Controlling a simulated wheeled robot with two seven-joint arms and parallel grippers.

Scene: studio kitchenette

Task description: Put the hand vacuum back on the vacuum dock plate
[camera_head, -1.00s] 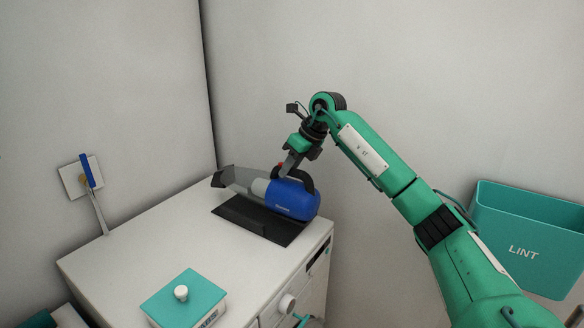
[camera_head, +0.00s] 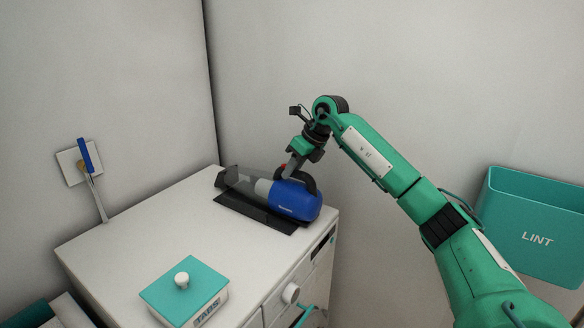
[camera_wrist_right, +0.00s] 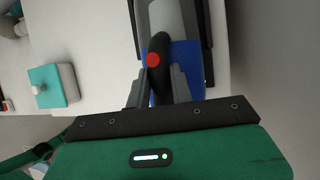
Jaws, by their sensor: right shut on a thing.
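The hand vacuum (camera_head: 292,200) is blue with a grey and dark see-through nozzle pointing left. It lies at or just above the black vacuum dock plate (camera_head: 262,217) on the white cabinet top; I cannot tell whether it is fully seated. My right gripper (camera_head: 292,168) is shut on the vacuum's black handle from above. In the right wrist view the fingers (camera_wrist_right: 160,92) straddle the handle near a red button, and the blue body of the vacuum (camera_wrist_right: 183,62) shows below. The plate's edge (camera_wrist_right: 207,45) shows beside it. My left gripper is not in view.
A teal-lidded box (camera_head: 184,290) stands at the front of the cabinet top (camera_head: 130,245). A teal LINT bin (camera_head: 535,235) is at the right. A switch-like plate with a blue lever (camera_head: 80,162) is on the left wall. The cabinet top left of the plate is clear.

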